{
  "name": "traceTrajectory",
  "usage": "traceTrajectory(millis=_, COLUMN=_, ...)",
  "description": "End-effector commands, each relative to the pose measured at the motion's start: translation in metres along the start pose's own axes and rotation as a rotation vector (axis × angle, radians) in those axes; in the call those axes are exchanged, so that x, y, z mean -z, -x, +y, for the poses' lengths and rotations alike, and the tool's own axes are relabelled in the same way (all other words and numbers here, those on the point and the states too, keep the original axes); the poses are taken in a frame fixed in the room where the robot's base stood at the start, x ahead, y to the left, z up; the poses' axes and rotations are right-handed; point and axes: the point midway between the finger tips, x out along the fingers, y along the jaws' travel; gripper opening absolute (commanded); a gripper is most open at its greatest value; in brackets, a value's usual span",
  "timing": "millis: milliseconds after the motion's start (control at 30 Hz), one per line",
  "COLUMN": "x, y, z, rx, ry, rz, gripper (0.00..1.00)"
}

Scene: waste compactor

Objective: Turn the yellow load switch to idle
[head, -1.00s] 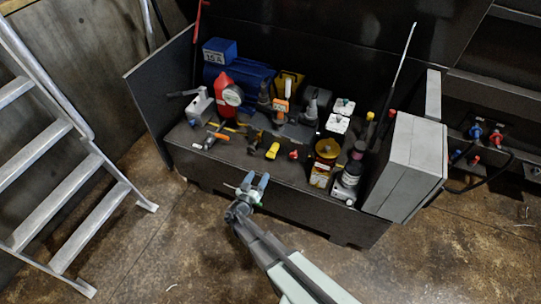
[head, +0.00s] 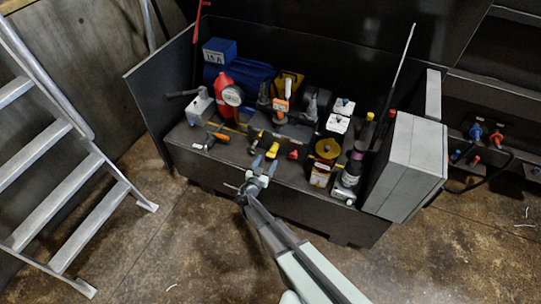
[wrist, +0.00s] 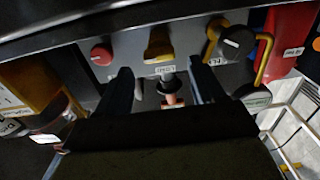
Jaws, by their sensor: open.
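The yellow load switch (head: 273,151) is on the front part of the dark bench in the head view. In the wrist view it is a yellow handle (wrist: 158,42) on a grey panel, above a small white label. My gripper (head: 264,164) is open just in front of the switch, on the near side of the bench. In the wrist view, the two fingers of my gripper (wrist: 163,76) are spread, with the switch beyond their tips and between them. The fingers look apart from it. The label is too small to read.
A red knob (wrist: 101,54) and a black knob (wrist: 235,42) with a yellow guard flank the switch. A small reddish part (wrist: 171,98) shows between the fingers. A grey box (head: 408,165) stands at the bench's right end, and a ladder (head: 70,150) at left.

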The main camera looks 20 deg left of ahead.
Motion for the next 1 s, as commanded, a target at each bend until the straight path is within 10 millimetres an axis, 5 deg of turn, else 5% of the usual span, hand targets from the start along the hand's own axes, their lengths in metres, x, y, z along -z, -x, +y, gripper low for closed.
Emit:
traceTrajectory(millis=300, x=-0.001, y=-0.043, z=0.000, rx=-0.001, ry=0.001, rz=-0.001, gripper=0.68)
traceTrajectory(millis=767, x=0.000, y=-0.052, z=0.000, rx=0.000, ry=0.001, rz=-0.001, gripper=0.68)
traceTrajectory(millis=1000, x=0.000, y=-0.052, z=0.000, rx=0.000, ry=0.001, rz=-0.001, gripper=0.48)
